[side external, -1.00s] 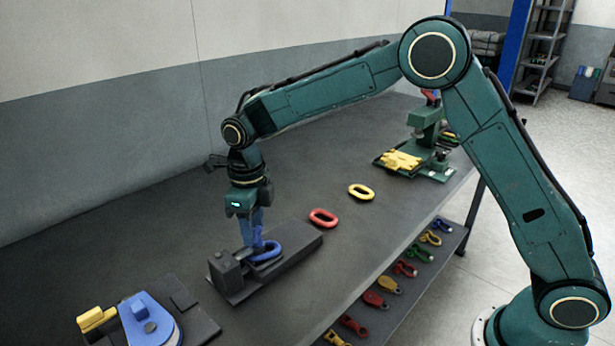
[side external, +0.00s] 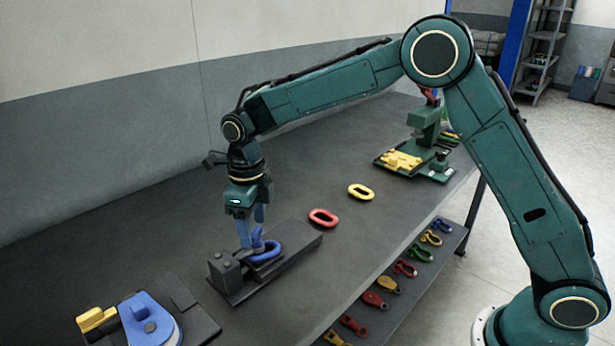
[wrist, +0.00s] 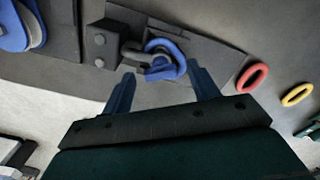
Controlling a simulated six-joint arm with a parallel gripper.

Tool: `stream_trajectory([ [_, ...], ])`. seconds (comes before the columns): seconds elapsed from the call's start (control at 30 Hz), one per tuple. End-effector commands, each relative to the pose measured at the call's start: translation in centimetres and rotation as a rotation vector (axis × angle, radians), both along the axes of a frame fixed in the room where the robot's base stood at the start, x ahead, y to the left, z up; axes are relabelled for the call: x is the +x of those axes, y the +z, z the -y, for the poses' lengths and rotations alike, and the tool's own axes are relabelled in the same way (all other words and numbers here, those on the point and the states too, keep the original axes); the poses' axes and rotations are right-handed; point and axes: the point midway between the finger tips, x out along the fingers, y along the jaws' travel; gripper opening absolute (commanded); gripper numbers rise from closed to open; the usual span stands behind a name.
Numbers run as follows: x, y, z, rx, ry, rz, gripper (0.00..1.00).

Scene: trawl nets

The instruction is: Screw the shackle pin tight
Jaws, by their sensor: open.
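I cannot tell how deep the pin's thread sits.
The fixture's dark base plate (side external: 299,239) runs to the right. A red link (side external: 323,218) and a yellow link (side external: 361,191) lie beyond it. A blue and yellow device (side external: 150,320) stands front left, a green press (side external: 426,130) at the back. Several shackles lie on the lower shelf.

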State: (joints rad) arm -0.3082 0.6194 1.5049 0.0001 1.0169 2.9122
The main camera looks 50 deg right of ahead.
Motion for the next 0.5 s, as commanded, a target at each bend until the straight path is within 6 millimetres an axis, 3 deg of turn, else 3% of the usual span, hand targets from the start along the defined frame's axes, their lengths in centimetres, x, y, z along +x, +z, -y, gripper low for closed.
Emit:
stream_trajectory([
  [0.27,0.1,3.0,0.0,0.001,0.000,0.004,0.60],
  [0.5,0.1,7.1,0.0,0.002,0.000,0.007,0.60],
])
